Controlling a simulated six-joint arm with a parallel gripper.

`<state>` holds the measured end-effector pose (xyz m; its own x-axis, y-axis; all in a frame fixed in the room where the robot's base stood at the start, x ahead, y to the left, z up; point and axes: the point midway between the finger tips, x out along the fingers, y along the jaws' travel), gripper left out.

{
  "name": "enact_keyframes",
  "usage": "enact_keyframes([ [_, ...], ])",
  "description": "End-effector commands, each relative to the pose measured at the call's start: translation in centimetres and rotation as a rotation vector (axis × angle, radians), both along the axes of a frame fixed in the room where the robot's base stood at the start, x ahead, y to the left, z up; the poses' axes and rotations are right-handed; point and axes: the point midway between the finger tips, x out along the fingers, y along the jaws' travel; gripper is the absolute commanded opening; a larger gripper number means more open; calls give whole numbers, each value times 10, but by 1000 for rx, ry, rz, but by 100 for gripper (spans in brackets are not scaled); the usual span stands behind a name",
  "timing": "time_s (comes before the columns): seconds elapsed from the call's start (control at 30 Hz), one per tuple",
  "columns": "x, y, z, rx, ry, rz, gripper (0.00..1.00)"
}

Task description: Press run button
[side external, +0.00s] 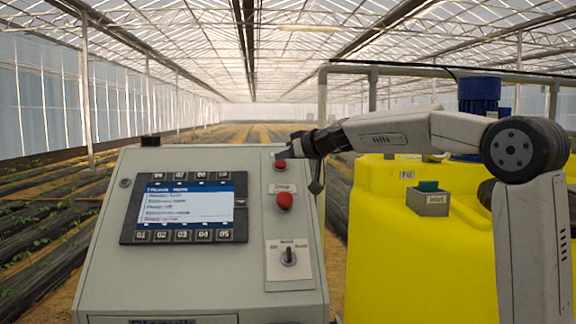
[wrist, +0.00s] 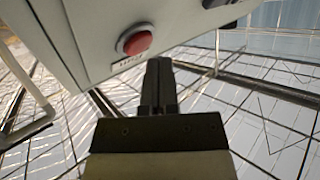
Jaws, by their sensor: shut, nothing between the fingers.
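The control cabinet (side external: 105,262) faces the side view, with a red button (side external: 280,164) at its upper right and a larger red knob (side external: 284,201) below.
The cabinet carries a lit screen (side external: 185,202) with key rows and a rotary switch (side external: 289,256). A yellow tank (side external: 415,270) stands at right under my arm, with a grey box (side external: 429,204) with a green top on it. A pipe (side external: 420,71) runs behind.

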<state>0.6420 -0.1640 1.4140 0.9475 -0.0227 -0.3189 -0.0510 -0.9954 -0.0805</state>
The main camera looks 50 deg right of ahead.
Motion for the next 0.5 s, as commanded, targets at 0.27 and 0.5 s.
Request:
enact_keyframes([
  [0.27,3,-3,-5,0,1,-1,0],
  [0.5,4,-4,-6,1,0,0,0],
])
